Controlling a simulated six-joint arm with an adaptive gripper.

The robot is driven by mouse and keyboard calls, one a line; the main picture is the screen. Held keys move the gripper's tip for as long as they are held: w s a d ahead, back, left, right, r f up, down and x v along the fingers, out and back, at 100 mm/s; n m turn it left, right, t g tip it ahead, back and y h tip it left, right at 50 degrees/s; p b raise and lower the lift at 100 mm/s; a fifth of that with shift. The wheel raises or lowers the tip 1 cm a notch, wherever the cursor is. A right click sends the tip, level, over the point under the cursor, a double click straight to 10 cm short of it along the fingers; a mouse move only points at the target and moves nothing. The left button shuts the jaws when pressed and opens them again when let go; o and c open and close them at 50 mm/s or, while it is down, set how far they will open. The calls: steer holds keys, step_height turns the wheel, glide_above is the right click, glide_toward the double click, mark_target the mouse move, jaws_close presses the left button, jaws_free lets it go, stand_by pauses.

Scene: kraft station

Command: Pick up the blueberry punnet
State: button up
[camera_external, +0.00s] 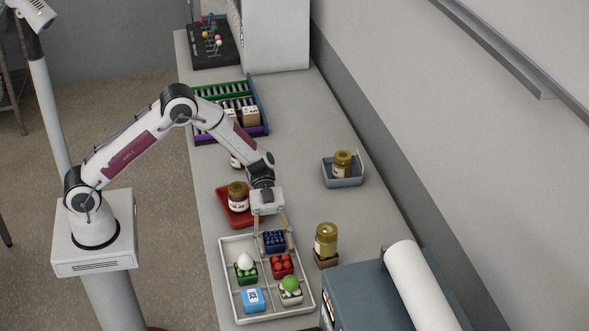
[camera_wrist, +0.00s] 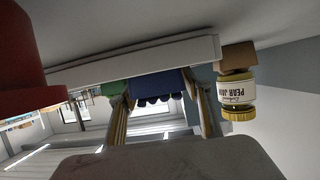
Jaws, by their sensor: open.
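The blueberry punnet (camera_external: 274,241) is a dark blue box of dark berries in the back right part of a white divided tray (camera_external: 223,277). In the wrist view, which is upside down, the blue punnet (camera_wrist: 158,84) shows between the two fingers. My gripper (camera_external: 273,234) points down over the punnet, with one finger at its left and one at its right. In the wrist view my gripper (camera_wrist: 160,96) is open. I cannot tell whether either finger touches the punnet.
A jar (camera_external: 326,240) stands right, a red tray (camera_external: 227,216) behind. A grey-blue machine (camera_external: 372,296) is front right.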

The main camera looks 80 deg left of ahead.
mark_target(275, 241)
steer(key=c, duration=0.9)
steer(key=shift+c, duration=0.2)
steer(key=shift+r, duration=0.1)
steer(key=shift+r, duration=4.95)
